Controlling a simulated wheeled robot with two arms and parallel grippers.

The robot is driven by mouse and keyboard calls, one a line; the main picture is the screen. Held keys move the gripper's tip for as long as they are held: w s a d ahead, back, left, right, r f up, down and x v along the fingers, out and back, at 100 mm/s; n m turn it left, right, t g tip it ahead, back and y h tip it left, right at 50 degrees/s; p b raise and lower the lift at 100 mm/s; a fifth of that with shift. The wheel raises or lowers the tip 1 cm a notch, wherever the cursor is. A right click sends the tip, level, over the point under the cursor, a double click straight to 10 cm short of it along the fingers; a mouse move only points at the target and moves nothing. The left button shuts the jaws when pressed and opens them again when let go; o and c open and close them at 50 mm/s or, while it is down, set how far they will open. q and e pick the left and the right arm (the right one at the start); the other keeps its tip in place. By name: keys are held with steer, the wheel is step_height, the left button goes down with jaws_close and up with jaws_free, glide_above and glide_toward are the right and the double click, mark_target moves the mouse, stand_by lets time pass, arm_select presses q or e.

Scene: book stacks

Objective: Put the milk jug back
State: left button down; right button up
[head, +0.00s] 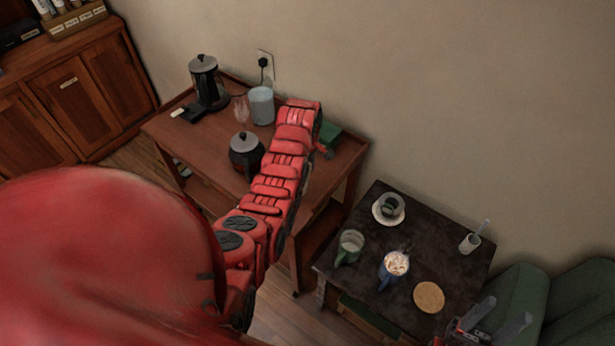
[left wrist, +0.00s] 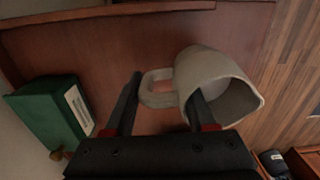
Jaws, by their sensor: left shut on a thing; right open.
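The milk jug (left wrist: 205,78), pale cream with a thick loop handle, shows in the left wrist view above or on the reddish wooden side table (head: 205,137). My left gripper (left wrist: 167,83) is shut on the jug at its handle side, one dark finger by the handle and the other overlapping the jug's body. I cannot tell whether the jug's base touches the tabletop. In the head view my red left arm hides the jug and most of that gripper. My right gripper (head: 490,322) is open and empty by the dark table's front right edge.
The side table also bears a kettle (head: 207,82), a glass coffee pot (head: 245,155), a pale canister (head: 262,105) and a green box (left wrist: 48,110).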

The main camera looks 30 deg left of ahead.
arm_select(q)
steer(key=shift+w+a, duration=0.15)
steer(key=shift+w, duration=0.5)
steer(key=shift+f+p, duration=0.1)
steer(key=shift+p, duration=0.2)
steer(key=shift+f+p, duration=0.35)
steer(key=shift+f, duration=1.3)
steer(key=shift+f, duration=0.25)
steer(key=shift+c, duration=1.1)
jaws_free()
steer(key=shift+r, duration=0.1)
